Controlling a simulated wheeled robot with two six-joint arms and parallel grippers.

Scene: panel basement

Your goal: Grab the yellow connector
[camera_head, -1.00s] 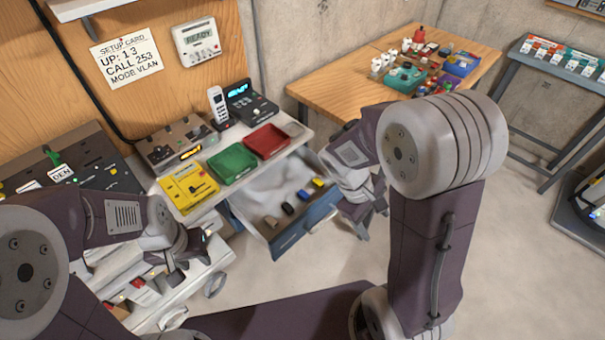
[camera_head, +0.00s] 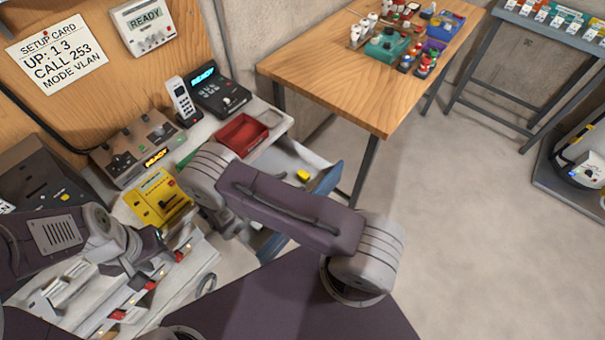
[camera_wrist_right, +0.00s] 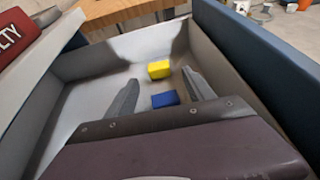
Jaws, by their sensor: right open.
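The yellow connector (camera_head: 302,175) lies in the open drawer (camera_head: 327,180). In the right wrist view the yellow connector (camera_wrist_right: 159,69) lies on the drawer floor, just beyond the gap between my right fingertips. My right gripper (camera_wrist_right: 159,77) is open and empty inside the drawer; in the head view my right arm hides it. A blue connector (camera_wrist_right: 165,99) lies nearer, between the fingers. My left gripper (camera_head: 152,262) is over the lower left part of the bench; its jaw opening is not clear.
Drawer walls (camera_wrist_right: 62,95) stand close around my right gripper. The red tray (camera_head: 243,134) and yellow device (camera_head: 158,197) are on the bench. A wooden table (camera_head: 330,85) with several items stands behind.

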